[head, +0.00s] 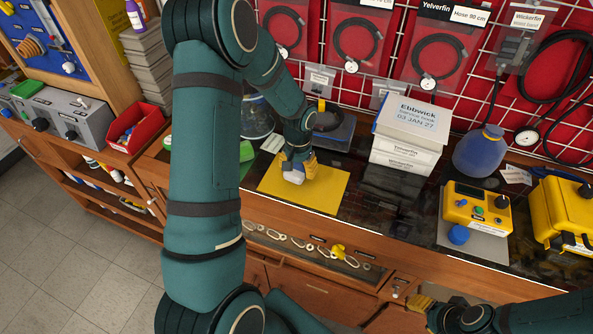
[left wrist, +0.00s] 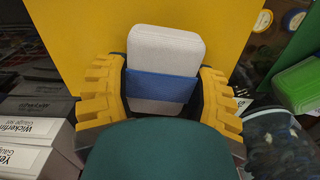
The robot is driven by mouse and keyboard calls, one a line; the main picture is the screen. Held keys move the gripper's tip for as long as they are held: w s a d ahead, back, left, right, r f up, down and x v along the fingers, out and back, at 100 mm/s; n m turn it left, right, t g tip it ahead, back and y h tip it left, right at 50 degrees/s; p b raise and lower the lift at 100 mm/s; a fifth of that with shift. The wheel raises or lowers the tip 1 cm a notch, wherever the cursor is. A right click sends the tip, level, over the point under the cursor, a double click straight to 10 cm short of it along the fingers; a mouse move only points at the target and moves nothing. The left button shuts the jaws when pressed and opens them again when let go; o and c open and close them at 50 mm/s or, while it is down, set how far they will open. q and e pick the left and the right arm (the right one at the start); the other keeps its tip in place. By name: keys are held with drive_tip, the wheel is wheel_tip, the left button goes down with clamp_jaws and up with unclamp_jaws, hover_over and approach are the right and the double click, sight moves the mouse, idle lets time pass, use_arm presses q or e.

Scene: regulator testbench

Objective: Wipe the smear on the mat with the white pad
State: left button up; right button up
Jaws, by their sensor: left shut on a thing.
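The white pad (head: 293,177), with a blue band around it in the left wrist view (left wrist: 167,50), is between the yellow toothed fingers of my left gripper (head: 299,166). The gripper is shut on it. The pad is over the left part of the yellow mat (head: 328,191) on the dark counter; I cannot tell whether it touches the mat. The mat also fills the upper part of the left wrist view (left wrist: 75,35). No smear shows on the visible mat; the pad and gripper hide part of it. My right gripper (head: 440,312) is low in front of the drawers, its jaws unclear.
White boxes (head: 405,140) stand on the counter right of the mat. Beyond them are a blue flask (head: 481,152), a yellow device (head: 477,206) and a yellow case (head: 562,212). A green box (head: 246,151) is left of the mat. Bagged hoses hang behind.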

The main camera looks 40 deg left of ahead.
use_arm(q)
drive_tip(key=shift+d+r, duration=0.1)
drive_tip(key=shift+r, duration=0.5)
drive_tip(key=shift+r+p, duration=0.7)
drive_tip(key=shift+p, duration=0.05)
drive_tip(key=shift+r+p, duration=0.75)
drive_tip(key=shift+r, duration=0.5)
